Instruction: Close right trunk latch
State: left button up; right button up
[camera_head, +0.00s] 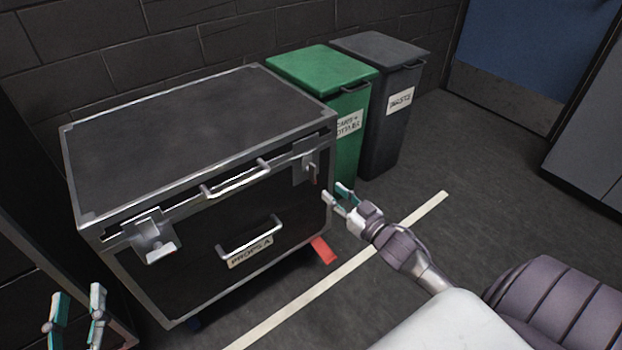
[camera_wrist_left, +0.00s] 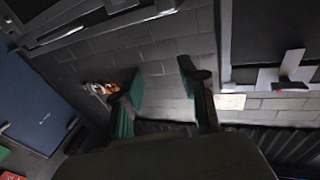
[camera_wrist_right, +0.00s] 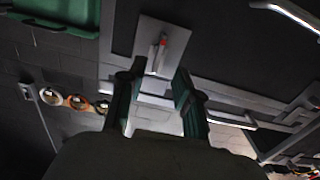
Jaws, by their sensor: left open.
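A black trunk (camera_head: 110,272) with metal edges stands at the left in the head view. Its right latch (camera_head: 306,165) is a metal plate with a small lever near the front right corner. My left gripper (camera_head: 77,305) is open and empty, at the bottom left, in front of the trunk.
A green bin (camera_head: 318,64) and a dark grey bin (camera_head: 398,130) stand behind the trunk's right side. Two handles (camera_head: 238,180) stick out from the trunk's front. A red piece (camera_head: 323,250) lies by its lower right corner.

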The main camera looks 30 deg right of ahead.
aim_at(315, 177)
jog(key=w, duration=0.3)
jog(key=w+b, duration=0.1)
jog(key=w, duration=0.1)
jog(key=w+b, duration=0.1)
jog(key=w, duration=0.2)
jog(key=shift+w+a, duration=0.35)
jog(key=shift+w, duration=0.3)
pick_arm(q)
jog(key=s+r+t+h, duration=0.2)
jog(key=s+r+t, duration=0.2)
jog(key=r+t, duration=0.3)
notch_tip(315, 177, up, 3)
jog(key=shift+s+d+f+h, duration=0.1)
jog(key=shift+s+d+h, duration=0.1)
jog(key=shift+h, duration=0.2)
pick_arm(e)
grip_shut()
